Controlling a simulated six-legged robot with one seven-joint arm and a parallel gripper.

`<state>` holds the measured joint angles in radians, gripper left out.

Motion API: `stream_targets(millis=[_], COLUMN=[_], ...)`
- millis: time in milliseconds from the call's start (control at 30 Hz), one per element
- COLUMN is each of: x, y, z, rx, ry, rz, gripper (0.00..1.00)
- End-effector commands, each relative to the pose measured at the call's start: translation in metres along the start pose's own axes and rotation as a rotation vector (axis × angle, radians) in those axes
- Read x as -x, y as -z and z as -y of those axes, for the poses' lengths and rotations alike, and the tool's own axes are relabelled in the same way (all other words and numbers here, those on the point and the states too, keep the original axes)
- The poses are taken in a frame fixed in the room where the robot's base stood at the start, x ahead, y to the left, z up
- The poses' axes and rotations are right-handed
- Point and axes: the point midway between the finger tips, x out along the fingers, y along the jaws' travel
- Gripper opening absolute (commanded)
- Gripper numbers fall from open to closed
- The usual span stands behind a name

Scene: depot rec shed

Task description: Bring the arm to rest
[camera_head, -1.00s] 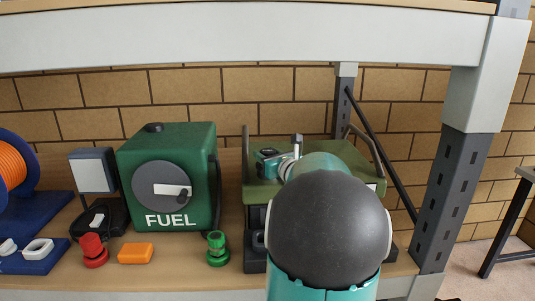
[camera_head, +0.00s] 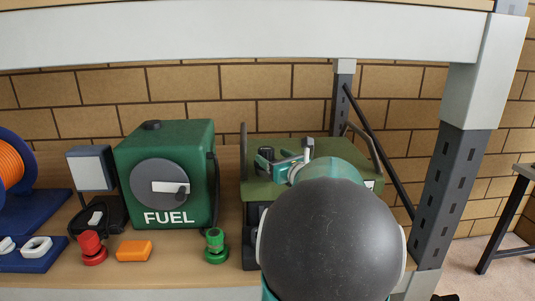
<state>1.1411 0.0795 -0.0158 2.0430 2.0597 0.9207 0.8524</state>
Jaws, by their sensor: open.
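My gripper (camera_head: 284,161) is small in the picture, beyond my arm, above the olive-green case (camera_head: 325,150) on the shelf. Its teal jaws stand apart, and I see nothing held between them. A small dark knob (camera_head: 265,153) shows just left of the jaws; I cannot tell whether they touch it. My arm's large dark round joint fills the lower middle and hides the front of the case and part of the wrist.
The shelf (camera_head: 150,274) holds a green FUEL box (camera_head: 165,175), red knob (camera_head: 91,248), orange block (camera_head: 134,250), green knob (camera_head: 216,246), grey lamp (camera_head: 91,169) and orange cable reel (camera_head: 10,165). A beam (camera_head: 240,38) crosses above; an upright (camera_head: 450,190) stands right.

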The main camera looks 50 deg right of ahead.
Motion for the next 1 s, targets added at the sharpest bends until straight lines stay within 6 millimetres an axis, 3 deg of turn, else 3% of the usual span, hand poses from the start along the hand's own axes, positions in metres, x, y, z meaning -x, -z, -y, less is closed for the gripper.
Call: stream_targets(millis=[200, 400, 833, 933, 1000], x=[0.050, 0.080, 0.087, 0.082, 0.076], y=[-0.001, -0.001, 0.000, 0.001, 0.005], z=[0.000, 0.000, -0.003, -0.022, -0.052], rx=[0.002, 0.001, 0.005, 0.045, 0.109], ry=[0.002, 0.001, -0.007, -0.057, -0.133], rz=[0.001, 0.001, -0.002, -0.022, -0.052], gripper=[0.67, 0.67, 0.67, 0.67, 0.67])
